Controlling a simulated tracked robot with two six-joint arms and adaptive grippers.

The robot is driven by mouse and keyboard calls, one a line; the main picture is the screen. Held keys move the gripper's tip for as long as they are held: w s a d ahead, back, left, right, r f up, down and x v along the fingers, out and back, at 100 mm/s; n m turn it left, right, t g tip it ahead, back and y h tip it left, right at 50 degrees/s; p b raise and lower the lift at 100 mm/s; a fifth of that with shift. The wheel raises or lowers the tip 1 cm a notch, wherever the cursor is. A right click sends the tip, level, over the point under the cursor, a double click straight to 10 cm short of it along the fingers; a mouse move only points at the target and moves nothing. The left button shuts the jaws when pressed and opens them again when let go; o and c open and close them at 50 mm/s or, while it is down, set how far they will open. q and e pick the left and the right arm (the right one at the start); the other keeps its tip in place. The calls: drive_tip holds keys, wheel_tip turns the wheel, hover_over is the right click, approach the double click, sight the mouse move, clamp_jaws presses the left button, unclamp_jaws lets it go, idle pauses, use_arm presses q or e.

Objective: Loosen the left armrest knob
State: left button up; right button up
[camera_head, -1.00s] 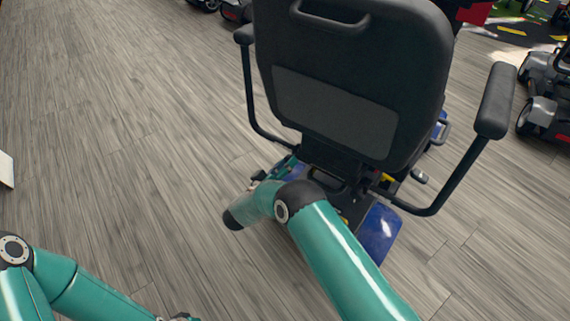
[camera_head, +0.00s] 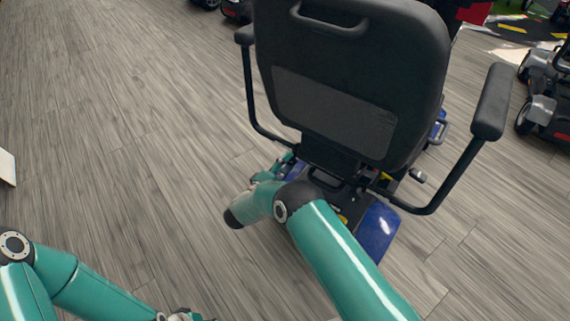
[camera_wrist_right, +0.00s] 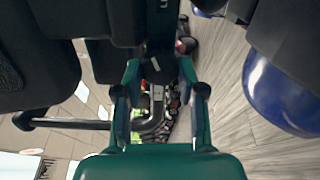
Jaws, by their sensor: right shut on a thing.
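The scooter seat (camera_head: 350,80) is seen from behind, with a black left armrest (camera_head: 246,36) on its left side and a right armrest (camera_head: 492,100) on its right. My right arm reaches under the seat's left side. My right gripper (camera_head: 286,163) is low by the seat base, mostly hidden by the arm and seat. In the right wrist view its fingers (camera_wrist_right: 158,85) are closed in around a small dark part (camera_wrist_right: 153,66), seemingly the knob, which is largely hidden. My left gripper (camera_head: 180,316) is at the bottom edge, mostly cut off.
The scooter's blue body (camera_head: 378,230) lies behind the seat; blue bodywork (camera_wrist_right: 285,95) is close to the fingers in the wrist view. Another scooter (camera_head: 548,95) stands at the right. The wooden floor (camera_head: 120,120) is clear at the left.

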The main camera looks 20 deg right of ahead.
drive_tip(key=shift+f+n, duration=0.15)
drive_tip(key=shift+n, duration=0.65)
drive_tip(key=shift+f, duration=0.1)
drive_tip(key=o, duration=1.1)
drive_tip(key=shift+o, duration=0.2)
drive_tip(key=shift+a, duration=0.1)
drive_tip(key=v, duration=1.2)
